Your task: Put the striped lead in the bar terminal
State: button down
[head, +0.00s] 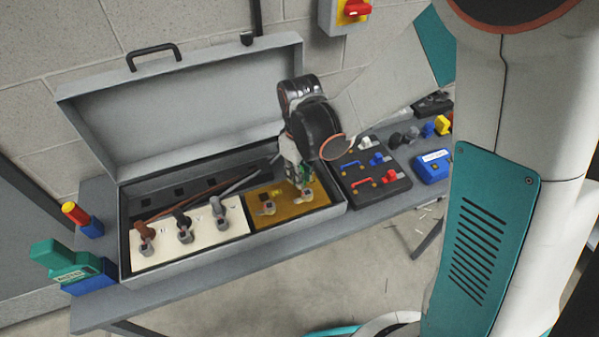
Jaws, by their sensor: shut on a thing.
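My gripper (297,170) is shut at the right part of the open grey case (236,239), low over the brass-yellow plate (285,212). Green shows between and around its fingers, and the striped lead it holds is mostly hidden by them. Two grey terminals stand on the yellow plate: the left one (267,208) is clear of the gripper, and the right one (308,195) is just below the fingertips. I cannot tell whether the lead touches the right terminal or is inside it.
A white plate (215,235) left of the yellow one bears terminals with brown, black and grey leads. The raised case lid (190,100) stands behind. A black board (372,180) with red and blue parts lies right. Green and blue blocks (70,262) stand left.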

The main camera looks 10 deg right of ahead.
jog(key=shift+f+b, duration=0.55)
jog(key=shift+f, duration=0.15)
jog(key=c, duration=1.4)
grip_release()
jog(key=shift+c, duration=0.2)
jog(key=shift+r, duration=0.15)
notch_tip(320, 180, up, 7)
jog(key=shift+r, duration=0.15)
